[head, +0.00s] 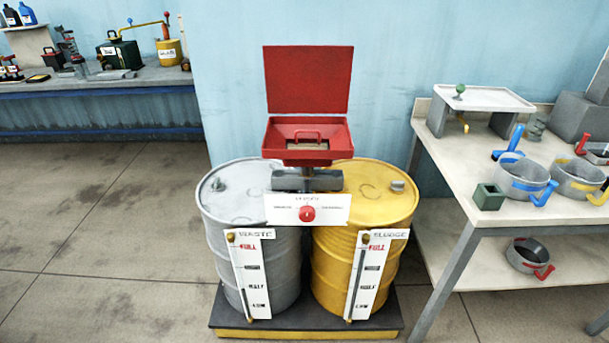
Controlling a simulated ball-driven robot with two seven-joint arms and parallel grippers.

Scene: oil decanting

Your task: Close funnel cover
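The red funnel (304,152) is a square box on top of a grey mount (308,180) between two drums. Its red cover (308,80) stands open, upright at the back edge of the funnel. A small red handle (306,134) shows inside the funnel opening, over a pale inner surface. Neither of my grippers is in the head view.
The grey waste drum (235,205) and yellow sludge drum (375,200) stand on a dark pallet (260,325) below the funnel. A workbench (440,140) with several pans is at the right. Another bench (110,85) is at the back left. The floor at left is clear.

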